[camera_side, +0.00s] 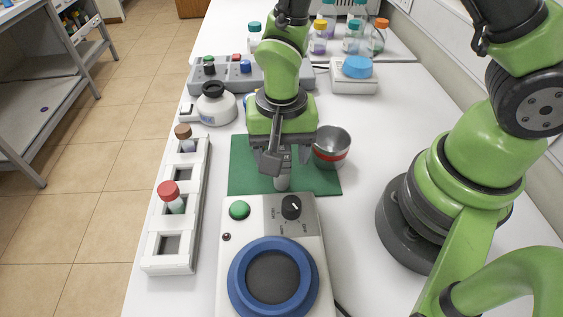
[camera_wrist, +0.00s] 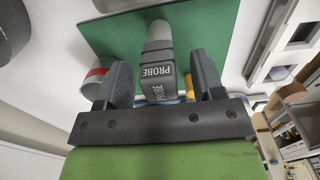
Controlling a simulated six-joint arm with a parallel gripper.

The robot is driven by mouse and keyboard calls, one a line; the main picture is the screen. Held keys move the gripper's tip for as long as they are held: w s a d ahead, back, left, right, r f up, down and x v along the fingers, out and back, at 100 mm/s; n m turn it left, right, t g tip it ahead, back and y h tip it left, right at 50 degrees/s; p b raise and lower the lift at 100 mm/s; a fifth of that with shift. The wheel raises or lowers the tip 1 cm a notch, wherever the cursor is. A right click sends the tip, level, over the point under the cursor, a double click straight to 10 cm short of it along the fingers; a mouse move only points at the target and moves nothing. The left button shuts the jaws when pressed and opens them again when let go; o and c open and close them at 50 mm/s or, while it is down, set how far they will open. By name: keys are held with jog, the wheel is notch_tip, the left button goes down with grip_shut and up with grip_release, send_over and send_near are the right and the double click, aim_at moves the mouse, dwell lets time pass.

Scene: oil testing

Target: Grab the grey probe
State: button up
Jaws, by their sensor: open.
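The grey probe (camera_wrist: 158,75) shows in the wrist view, with "PROBE" lettered on its dark top and a lighter grey lower part. In the side view its light lower part (camera_side: 282,183) stands over the green mat (camera_side: 240,172). My gripper (camera_wrist: 158,70) is open, with one finger on each side of the probe's top and a visible gap to both. In the side view my gripper (camera_side: 283,160) points down at the probe and hides most of it. Whether the probe touches the mat is hard to tell.
A steel cup with a red band (camera_side: 332,147) stands close right of my gripper. A device with a blue ring (camera_side: 234,280) stands in front. A white rack (camera_side: 152,252) with a red-capped vial (camera_side: 171,198) is at left. A scale (camera_side: 354,83) is behind.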

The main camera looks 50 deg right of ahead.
jog(key=c, duration=1)
jog(key=shift+c, duration=0.2)
jog(key=shift+r, duration=0.15)
